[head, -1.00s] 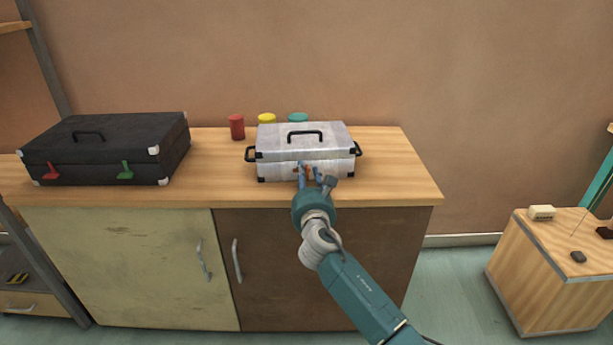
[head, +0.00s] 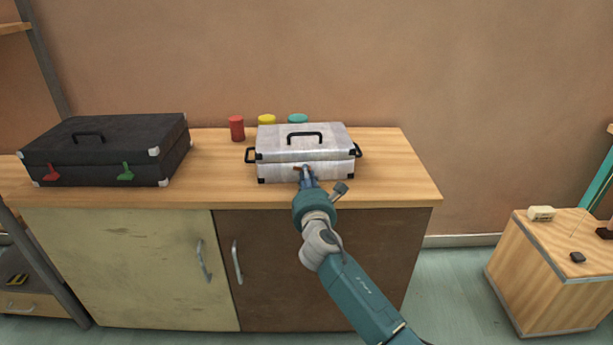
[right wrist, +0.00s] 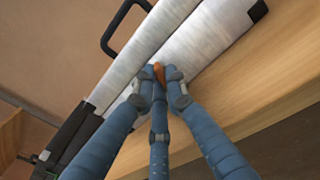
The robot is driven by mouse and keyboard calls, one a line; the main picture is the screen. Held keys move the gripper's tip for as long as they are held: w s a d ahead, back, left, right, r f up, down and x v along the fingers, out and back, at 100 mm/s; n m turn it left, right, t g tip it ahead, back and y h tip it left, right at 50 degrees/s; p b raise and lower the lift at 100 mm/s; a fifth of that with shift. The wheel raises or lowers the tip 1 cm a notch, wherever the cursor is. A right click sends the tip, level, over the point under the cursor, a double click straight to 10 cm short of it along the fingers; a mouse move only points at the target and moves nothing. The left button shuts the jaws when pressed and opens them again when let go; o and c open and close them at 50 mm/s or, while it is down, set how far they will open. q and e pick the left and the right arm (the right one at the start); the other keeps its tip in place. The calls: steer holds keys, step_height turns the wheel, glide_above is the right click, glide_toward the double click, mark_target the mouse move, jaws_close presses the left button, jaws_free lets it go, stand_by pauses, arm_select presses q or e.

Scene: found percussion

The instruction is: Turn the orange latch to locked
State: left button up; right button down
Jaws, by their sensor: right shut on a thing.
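The orange latch (head: 298,168) is on the front of the silver case (head: 338,171), which stands on the wooden counter. In the right wrist view the latch (right wrist: 158,70) shows as a small orange piece at the fingertips, mostly hidden by them. My right gripper (head: 306,174) is at the front of the case, its blue fingers shut on the latch. The fingers also show in the right wrist view (right wrist: 160,83). In the head view a bit of the latch sticks out to the left of the fingers, roughly level. My left gripper is not in view.
A black case (head: 95,150) with a red latch (head: 52,173) and a green latch (head: 125,172) lies to the left on the counter (head: 215,180). Red (head: 237,128), yellow (head: 267,119) and teal (head: 298,118) canisters stand behind. The counter's right end is clear.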

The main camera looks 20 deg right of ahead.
steer(key=m, duration=0.3)
steer(key=shift+d, duration=0.1)
steer(key=shift+m, duration=1.3)
steer(key=m+b, duration=0.1)
steer(key=m, duration=0.1)
steer(key=shift+d+f+m, duration=0.1)
steer(key=shift+m, duration=0.3)
steer(key=m, duration=0.3)
steer(key=shift+s, duration=0.1)
steer(key=shift+d+f+m+b, duration=0.1)
steer(key=shift+m+b, duration=0.2)
steer(key=shift+m, duration=0.8)
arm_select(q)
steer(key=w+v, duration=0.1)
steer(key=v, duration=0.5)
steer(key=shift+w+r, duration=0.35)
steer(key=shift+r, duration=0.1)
arm_select(e)
steer(key=shift+m, duration=0.3)
